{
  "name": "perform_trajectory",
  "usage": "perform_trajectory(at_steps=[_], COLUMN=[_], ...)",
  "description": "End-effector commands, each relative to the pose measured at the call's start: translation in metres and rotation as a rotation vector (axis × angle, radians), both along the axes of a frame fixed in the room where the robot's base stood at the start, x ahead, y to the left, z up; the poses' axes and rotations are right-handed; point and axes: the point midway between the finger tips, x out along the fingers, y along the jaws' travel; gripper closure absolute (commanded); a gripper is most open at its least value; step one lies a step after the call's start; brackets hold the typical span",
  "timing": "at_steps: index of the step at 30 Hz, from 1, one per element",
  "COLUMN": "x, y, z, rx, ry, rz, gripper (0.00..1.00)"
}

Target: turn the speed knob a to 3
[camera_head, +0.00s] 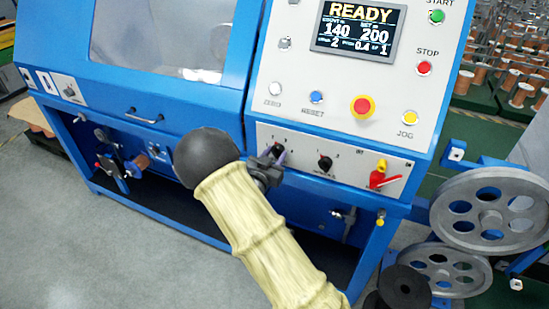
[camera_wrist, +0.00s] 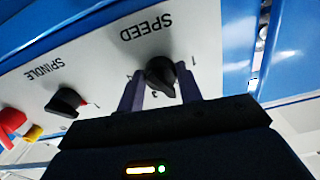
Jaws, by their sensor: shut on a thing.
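The black speed knob (camera_wrist: 160,72) is on the pale control panel, under the word SPEED, which appears upside down in the wrist view. My gripper (camera_wrist: 159,84) has one purple-grey finger on each side of the knob and is shut on it. Digits show around the knob, with a 1 on its right; the others are partly covered. The knob's narrow end points down and slightly right in the wrist view; its exact setting is hard to read. In the head view my gripper (camera_head: 271,158) is at the panel's left knob, mostly hiding it.
A second black knob, SPINDLE (camera_wrist: 66,102), is beside it, and a red switch handle (camera_head: 384,181) is farther right. Above are the reset button (camera_head: 316,97), red-yellow stop button (camera_head: 362,107) and a READY display (camera_head: 358,28). Large pulleys (camera_head: 490,212) stand at right.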

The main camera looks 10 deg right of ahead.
Motion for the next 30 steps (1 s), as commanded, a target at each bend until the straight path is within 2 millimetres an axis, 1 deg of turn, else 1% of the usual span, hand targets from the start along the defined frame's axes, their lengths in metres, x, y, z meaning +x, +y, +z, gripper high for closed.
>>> perform_trajectory(at_steps=[1, 10, 24, 30], x=[0.0002, 0.0002, 0.0006, 0.0007], y=[0.0008, 0.0011, 0.0015, 0.0018], z=[-0.0037, -0.0067, -0.0068, -0.0048], rx=[0.022, 0.205, 0.560, 0.677], ry=[-0.016, -0.149, -0.407, -0.492], rz=[0.002, 0.001, 0.001, 0.000], gripper=[0.87, 0.87, 0.87, 0.87])
